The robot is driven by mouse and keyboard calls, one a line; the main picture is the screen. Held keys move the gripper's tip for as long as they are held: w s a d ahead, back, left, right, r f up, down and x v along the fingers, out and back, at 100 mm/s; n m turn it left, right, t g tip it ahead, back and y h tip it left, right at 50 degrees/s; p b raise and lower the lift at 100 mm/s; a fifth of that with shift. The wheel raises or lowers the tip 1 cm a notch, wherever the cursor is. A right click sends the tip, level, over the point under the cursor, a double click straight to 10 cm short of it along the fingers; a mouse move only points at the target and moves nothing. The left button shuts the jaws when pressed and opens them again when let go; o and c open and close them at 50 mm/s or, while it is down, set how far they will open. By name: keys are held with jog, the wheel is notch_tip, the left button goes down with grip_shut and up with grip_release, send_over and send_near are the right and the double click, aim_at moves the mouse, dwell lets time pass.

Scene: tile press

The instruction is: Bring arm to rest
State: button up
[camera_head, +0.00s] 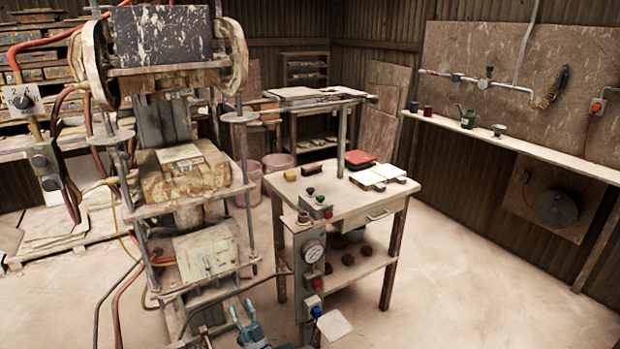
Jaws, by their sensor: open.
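My gripper (244,318) shows at the bottom edge, left of centre. Its two blue-grey fingers point up and stand apart, with nothing visible between them. It is low in front of the tile press (195,170), close to the press's lower right side. The rest of my arm is mostly cut off by the bottom edge. The press is a tall, worn machine with metal rods, stacked plates and cables.
A small wooden table (340,203) right of the press carries a control box (315,206), a red pad (360,157) and pale tiles (378,176). A wall shelf (520,152) runs along the right. The floor at right (470,290) is clear.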

jog(key=w+d+r+m+g+h, duration=0.1)
jog(key=w+d+r+h, duration=0.1)
jog(key=w+r, duration=0.35)
jog(key=w+d+r+h, duration=0.2)
jog(key=d+r+h, duration=0.1)
jog(key=r, duration=0.5)
jog(key=w+d+r+m+g+h, duration=0.1)
jog(key=w+d+r+h, duration=0.15)
jog(key=r, duration=0.45)
jog(key=s+d+r+m+g+h, duration=0.1)
jog(key=s+d+r+g+h, duration=0.25)
jog(key=d+r, duration=0.75)
jog(key=s+d+r+m+g+h, duration=0.1)
jog(key=s+d+r+g+h, duration=0.15)
jog(key=s+d, duration=0.55)
jog(key=s+d+r+m+g+h, duration=0.1)
jog(key=s+d+r+g, duration=0.2)
jog(key=s, duration=0.9)
jog(key=s+d+f+g, duration=0.2)
jog(key=s+d+f, duration=0.1)
jog(key=s, duration=0.9)
jog(key=s+d+f+m+g+h, duration=0.1)
jog(key=s+d+f+g, duration=0.1)
jog(key=s, duration=1.1)
jog(key=shift+s+d+f, duration=0.2)
jog(key=shift+d+f, duration=0.25)
jog(key=shift+d, duration=0.3)
